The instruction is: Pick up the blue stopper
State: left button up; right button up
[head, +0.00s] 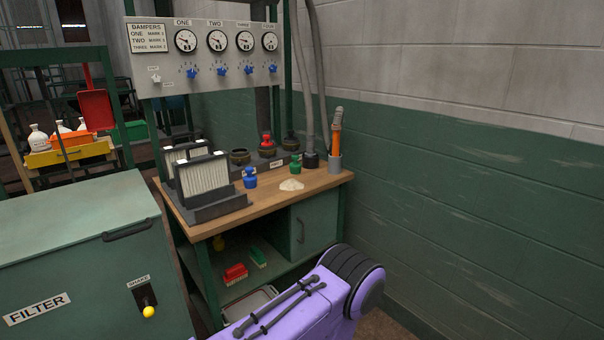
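The blue stopper (250,178) stands upright on the wooden bench top (330,180), just right of the rack of filter panels and left of a small pale heap. It looks free on all sides, with a small gap to the rack. Neither of my grippers shows in the head view. A purple arm link of mine comes in at the bottom, in front of the bench and well apart from the stopper.
A rack of filter panels (203,172), a pale powder heap (291,184), a green stopper (295,164), a red stopper (266,142) and a grey cup (334,163) with an orange-handled tool share the bench. A gauge panel (210,90) stands above. A green filter box (75,245) stands at left.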

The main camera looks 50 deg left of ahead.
aim_at(250, 180)
jog(key=u, duration=0.05)
jog(key=i, duration=1)
jog(key=u, duration=1.05)
jog(key=i, duration=0.75)
jog(key=u, duration=0.85)
